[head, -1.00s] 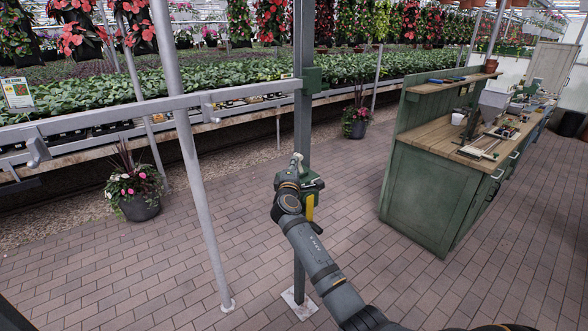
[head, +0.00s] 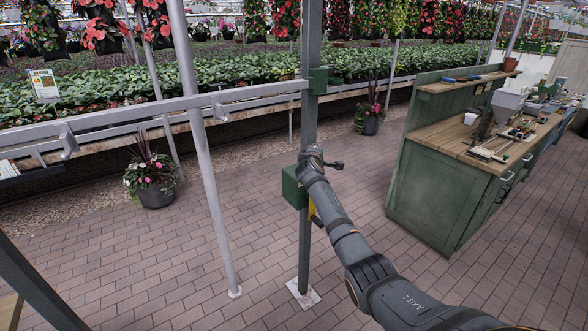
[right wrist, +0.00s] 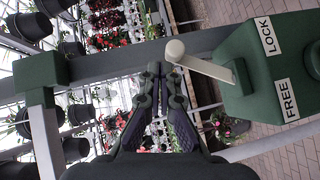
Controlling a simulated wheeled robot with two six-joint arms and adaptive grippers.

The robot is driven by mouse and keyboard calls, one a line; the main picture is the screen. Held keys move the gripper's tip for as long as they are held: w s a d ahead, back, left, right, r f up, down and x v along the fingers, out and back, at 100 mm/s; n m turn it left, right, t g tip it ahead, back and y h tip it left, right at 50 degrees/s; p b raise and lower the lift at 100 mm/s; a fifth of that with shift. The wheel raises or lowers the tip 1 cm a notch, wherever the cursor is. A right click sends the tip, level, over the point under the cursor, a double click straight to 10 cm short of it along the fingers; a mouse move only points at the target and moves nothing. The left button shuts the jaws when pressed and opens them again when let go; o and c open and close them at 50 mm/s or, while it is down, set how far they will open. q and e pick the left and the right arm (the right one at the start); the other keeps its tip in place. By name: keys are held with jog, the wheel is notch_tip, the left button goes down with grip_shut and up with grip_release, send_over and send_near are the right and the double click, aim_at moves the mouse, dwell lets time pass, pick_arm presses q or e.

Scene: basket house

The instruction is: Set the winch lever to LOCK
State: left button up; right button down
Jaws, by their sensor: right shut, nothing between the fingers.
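The green winch box (head: 293,188) is fixed to a grey upright post. In the right wrist view the box (right wrist: 250,95) carries a LOCK label (right wrist: 267,36) and a FREE label (right wrist: 288,99). I cannot tell which setting the lever marks. My right gripper (right wrist: 164,72) is shut and empty, its fingertips just below the knob in that view; contact is unclear. In the head view my right gripper (head: 333,164) is beside the post, and the lever is hidden. My left gripper is out of view.
A second green box (head: 318,80) sits higher on the post, where a grey rail (head: 240,95) joins it. A slanted pole (head: 205,170) stands to the left. A green workbench (head: 440,190) is at the right. The brick floor between is clear.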

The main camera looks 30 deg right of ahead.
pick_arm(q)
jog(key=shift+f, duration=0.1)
pick_arm(e)
jog(key=shift+s+d, duration=0.15)
jog(key=shift+d, duration=0.4)
jog(key=shift+r, duration=0.1)
